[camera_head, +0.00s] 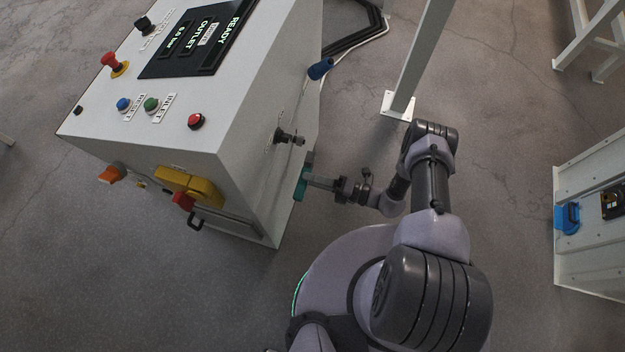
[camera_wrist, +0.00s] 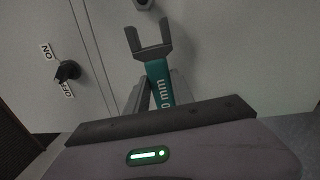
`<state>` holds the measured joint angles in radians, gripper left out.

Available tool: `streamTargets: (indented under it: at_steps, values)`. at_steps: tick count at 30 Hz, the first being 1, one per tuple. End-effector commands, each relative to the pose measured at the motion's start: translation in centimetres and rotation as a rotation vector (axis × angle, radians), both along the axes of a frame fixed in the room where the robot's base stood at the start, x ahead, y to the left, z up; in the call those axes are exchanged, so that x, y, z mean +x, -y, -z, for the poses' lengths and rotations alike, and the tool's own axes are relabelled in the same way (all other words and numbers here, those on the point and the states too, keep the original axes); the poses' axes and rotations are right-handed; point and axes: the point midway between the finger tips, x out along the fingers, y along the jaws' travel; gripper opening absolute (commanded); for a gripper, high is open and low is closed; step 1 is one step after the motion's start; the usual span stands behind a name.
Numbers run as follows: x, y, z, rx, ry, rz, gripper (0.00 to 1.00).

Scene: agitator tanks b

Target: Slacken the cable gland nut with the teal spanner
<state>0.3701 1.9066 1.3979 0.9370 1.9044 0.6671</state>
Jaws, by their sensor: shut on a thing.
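The teal spanner (camera_wrist: 158,80) is held in my gripper (camera_wrist: 157,97), its dark open jaw pointing up in the wrist view. A small dark round fitting (camera_wrist: 143,4), likely the cable gland nut, is cut off by the top edge, beyond the spanner's jaw and apart from it in the picture. In the head view my gripper (camera_head: 318,184) is shut on the teal spanner (camera_head: 300,184) beside the cabinet's right side. I cannot tell for sure which fitting there is the gland nut.
The white cabinet (camera_head: 235,125) carries buttons and a display on top. A black rotary switch (camera_wrist: 67,71) marked ON and OFF is left of the spanner. A blue connector (camera_head: 320,68) sticks out farther back. A white post (camera_head: 415,60) stands behind my arm.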

Motion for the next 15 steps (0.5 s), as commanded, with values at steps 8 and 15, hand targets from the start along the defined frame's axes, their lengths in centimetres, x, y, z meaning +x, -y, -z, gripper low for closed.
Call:
streamTargets:
  at_steps: [8,15]
  values:
    - [-0.3,-0.1,-2.9,0.082,-0.226,0.0,0.0]
    - [-0.3,-0.1,-3.0,0.089,-0.246,0.0,0.0]
